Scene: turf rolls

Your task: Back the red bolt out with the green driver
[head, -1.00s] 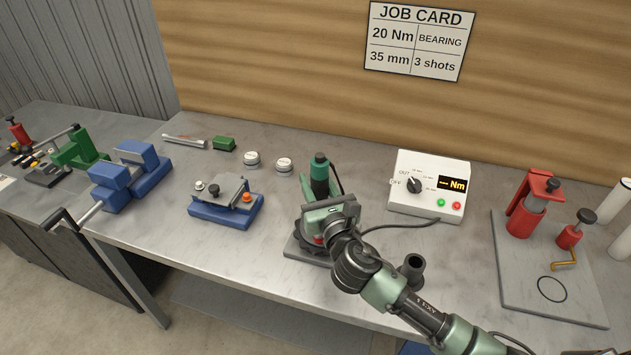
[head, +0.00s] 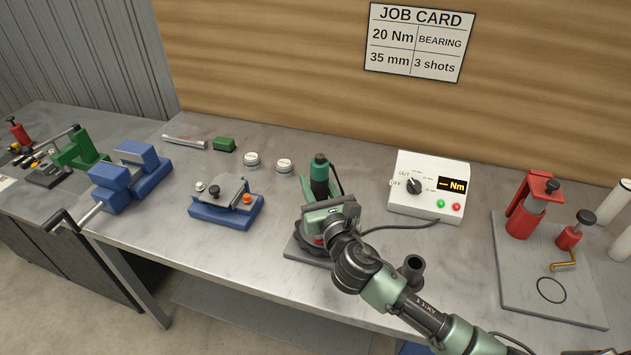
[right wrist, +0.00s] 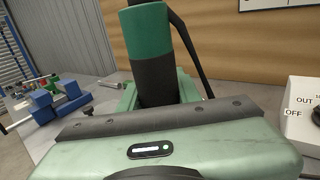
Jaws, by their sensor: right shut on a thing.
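The green driver (head: 319,178) stands upright, with a green top and a black grip. It also shows in the right wrist view (right wrist: 150,55). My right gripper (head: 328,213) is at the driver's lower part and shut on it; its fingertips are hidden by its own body. A grey plate (head: 296,249) lies beneath. A bit of red shows under the gripper, but I cannot tell whether it is the red bolt. My left gripper is not in view.
A white control box (head: 428,210) with a dial marked OUT and OFF stands to the right, with a cable running from the driver's side. A dark cylinder (head: 412,268) stands near the front. A blue fixture (head: 225,212) sits left. Bench between the fixture and plate is clear.

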